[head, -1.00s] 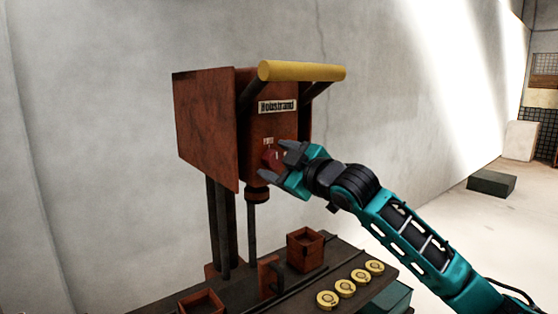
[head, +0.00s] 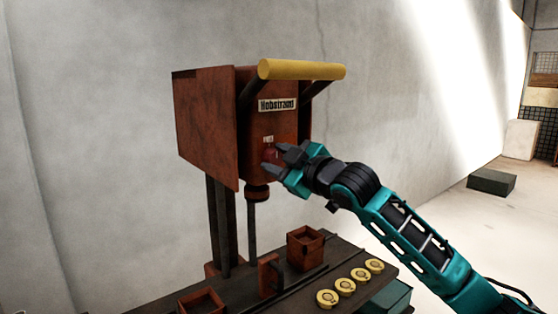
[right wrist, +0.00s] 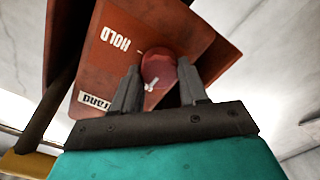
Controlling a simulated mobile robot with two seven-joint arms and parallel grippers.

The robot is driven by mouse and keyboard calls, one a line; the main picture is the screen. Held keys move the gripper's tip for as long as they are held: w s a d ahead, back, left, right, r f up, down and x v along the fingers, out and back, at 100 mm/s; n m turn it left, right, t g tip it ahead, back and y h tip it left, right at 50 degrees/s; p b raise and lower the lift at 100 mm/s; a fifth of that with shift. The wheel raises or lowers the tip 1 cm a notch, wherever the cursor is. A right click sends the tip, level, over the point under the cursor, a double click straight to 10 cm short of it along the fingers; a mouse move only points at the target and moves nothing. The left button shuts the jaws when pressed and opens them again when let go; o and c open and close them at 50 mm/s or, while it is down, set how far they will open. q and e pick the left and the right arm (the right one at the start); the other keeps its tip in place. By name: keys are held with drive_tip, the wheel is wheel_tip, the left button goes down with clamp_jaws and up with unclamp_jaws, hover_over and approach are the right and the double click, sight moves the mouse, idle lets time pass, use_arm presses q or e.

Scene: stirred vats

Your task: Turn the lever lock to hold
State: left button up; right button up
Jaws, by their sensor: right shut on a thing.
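The lever lock is a round red knob (head: 270,154) on the front of the rust-red machine head (head: 262,128). In the right wrist view the knob (right wrist: 159,69) has a white mark at its lower edge. The printed word HOLD (right wrist: 115,39) stands apart from it on the panel, to the upper left. My right gripper (head: 273,158) is shut on the knob, with one finger on each side, as the right wrist view also shows (right wrist: 159,66). The fingers partly hide the knob in the head view. My left gripper is not in view.
A yellow handle bar (head: 302,70) juts out above the knob. Below are a dark bench (head: 335,262), a small open red box (head: 305,248) and several yellow discs (head: 345,286).

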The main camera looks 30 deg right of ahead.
drive_tip(key=shift+m, duration=0.3)
drive_tip(key=m, duration=0.3)
drive_tip(key=shift+m, duration=0.4)
drive_tip(key=m, duration=0.4)
drive_tip(key=shift+d+m, duration=0.1)
drive_tip(key=shift+m, duration=0.2)
drive_tip(key=m, duration=0.8)
drive_tip(key=shift+d, duration=0.1)
drive_tip(key=shift+m, duration=0.5)
drive_tip(key=o, duration=1.1)
drive_tip(key=shift+c, duration=0.2)
